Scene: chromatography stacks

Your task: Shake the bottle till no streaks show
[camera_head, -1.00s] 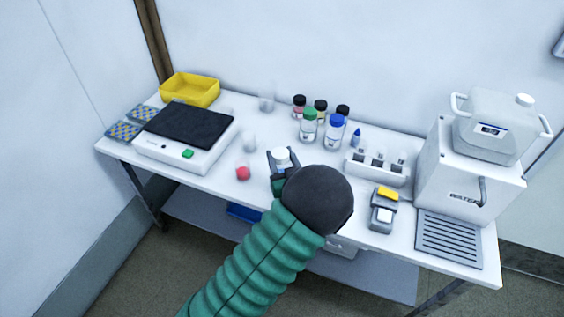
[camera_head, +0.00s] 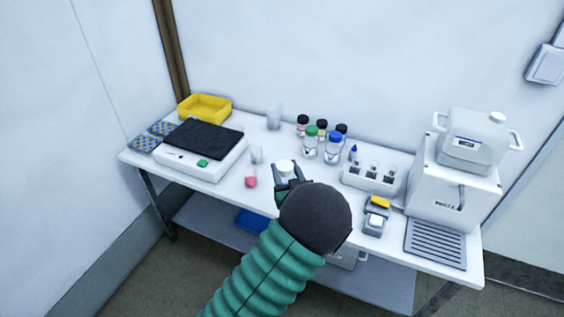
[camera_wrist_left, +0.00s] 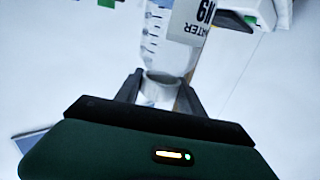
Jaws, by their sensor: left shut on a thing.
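My left gripper (camera_head: 288,180) is shut on a clear bottle with a white cap (camera_head: 285,166), near the table's front edge. In the left wrist view the bottle (camera_wrist_left: 168,45) stands between the two dark fingers. It has graduation marks and a pale label with dark print, partly cut off by the frame. My black wrist hides its lower part in the head view. Whether the liquid has streaks cannot be told. The right gripper is not in view.
A balance (camera_head: 200,160), yellow bin (camera_head: 205,107), and small pink item (camera_head: 250,182) lie left. Several capped bottles (camera_head: 333,150) stand behind. A white vial rack (camera_head: 370,180), small grey device (camera_head: 375,218) and white machine (camera_head: 455,190) are right.

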